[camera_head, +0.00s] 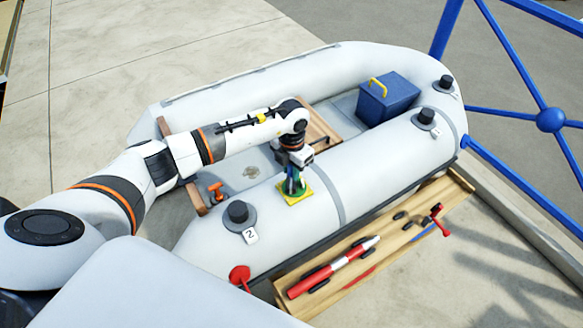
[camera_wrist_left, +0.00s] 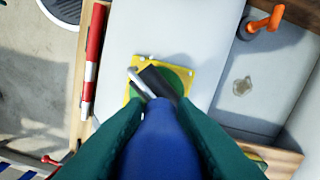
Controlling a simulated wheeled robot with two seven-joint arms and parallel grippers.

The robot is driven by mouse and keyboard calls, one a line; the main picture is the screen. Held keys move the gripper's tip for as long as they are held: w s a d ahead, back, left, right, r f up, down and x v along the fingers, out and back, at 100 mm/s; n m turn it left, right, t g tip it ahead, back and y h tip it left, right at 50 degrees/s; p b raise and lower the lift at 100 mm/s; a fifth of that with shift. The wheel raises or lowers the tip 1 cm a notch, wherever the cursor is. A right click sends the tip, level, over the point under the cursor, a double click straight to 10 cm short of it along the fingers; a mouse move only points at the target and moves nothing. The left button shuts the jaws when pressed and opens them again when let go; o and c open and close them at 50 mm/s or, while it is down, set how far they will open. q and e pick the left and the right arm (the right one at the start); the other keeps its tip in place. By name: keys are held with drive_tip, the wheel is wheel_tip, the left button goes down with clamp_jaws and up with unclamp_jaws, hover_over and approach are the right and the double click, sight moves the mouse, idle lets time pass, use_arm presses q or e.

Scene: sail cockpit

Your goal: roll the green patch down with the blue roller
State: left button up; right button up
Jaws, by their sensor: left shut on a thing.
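The green patch (camera_wrist_left: 184,76) is a round piece on a yellow square (camera_wrist_left: 201,80), lying on the pale grey boat tube. The yellow square also shows in the head view (camera_head: 305,198), below my gripper. My left gripper (camera_head: 293,185) points down over it, shut on the blue roller. In the left wrist view, the blue roller (camera_wrist_left: 165,135) has its handle between my green fingers, and its dark roller head lies over the patch. I cannot tell whether the head touches the patch. The gripper and roller hide part of the patch. My right gripper is not in view.
The inflatable boat (camera_head: 360,160) has dark valves on its tubes, one (camera_head: 238,213) close left of the patch. A blue box (camera_head: 388,98) and an orange-handled item (camera_head: 216,191) sit inside. A wooden bench (camera_head: 398,238) beside the boat holds a red-and-white tube (camera_head: 333,268).

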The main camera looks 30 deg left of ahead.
use_arm(q)
drive_tip(key=shift+f+b, duration=0.35)
drive_tip(key=shift+f, duration=0.15)
drive_tip(key=shift+s+d, duration=0.1)
idle(0.5)
drive_tip(key=shift+s+d+p, duration=0.3)
drive_tip(key=shift+s+p, duration=0.05)
drive_tip(key=shift+s, duration=0.1)
drive_tip(key=shift+w+a, duration=0.1)
drive_tip(key=shift+w, duration=0.05)
drive_tip(key=shift+w+a+b, duration=0.7)
drive_tip(key=shift+w+b, duration=0.2)
drive_tip(key=shift+b, duration=0.05)
drive_tip(key=shift+s+d, duration=0.15)
drive_tip(key=shift+s, duration=0.05)
idle(0.3)
drive_tip(key=shift+s+d+p, duration=0.65)
drive_tip(key=shift+s+p, duration=0.15)
drive_tip(key=shift+s, duration=0.05)
drive_tip(key=shift+w+a, duration=0.15)
drive_tip(key=shift+w, duration=0.1)
